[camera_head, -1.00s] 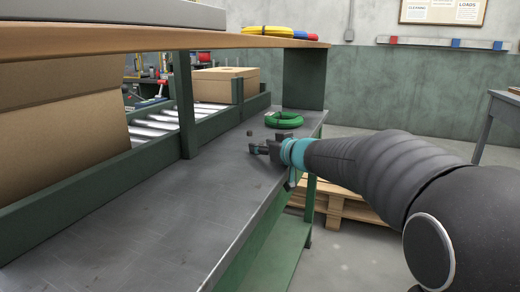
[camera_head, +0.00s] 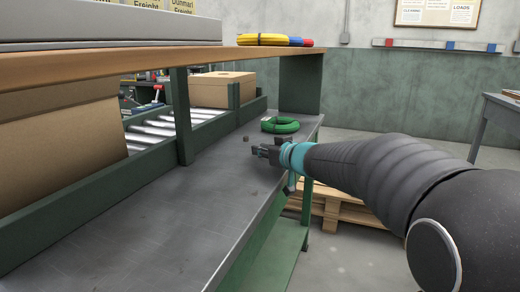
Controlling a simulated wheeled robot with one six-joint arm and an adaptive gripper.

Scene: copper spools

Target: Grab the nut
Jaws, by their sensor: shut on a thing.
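My gripper (camera_head: 258,151) is low over the far part of the grey metal bench (camera_head: 190,195), at the end of my dark arm. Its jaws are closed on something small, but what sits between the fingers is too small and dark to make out. A small dark piece (camera_head: 246,138), which may be a nut, is just beyond the fingertips to the upper left and looks apart from them. Its exact shape cannot be told at this size.
A green coil (camera_head: 281,125) lies on the bench behind my gripper. A wooden shelf (camera_head: 140,60) with a yellow coil (camera_head: 262,39) overhangs the left side. A green post (camera_head: 181,115) and roller conveyor (camera_head: 160,130) border the bench. The near bench is clear.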

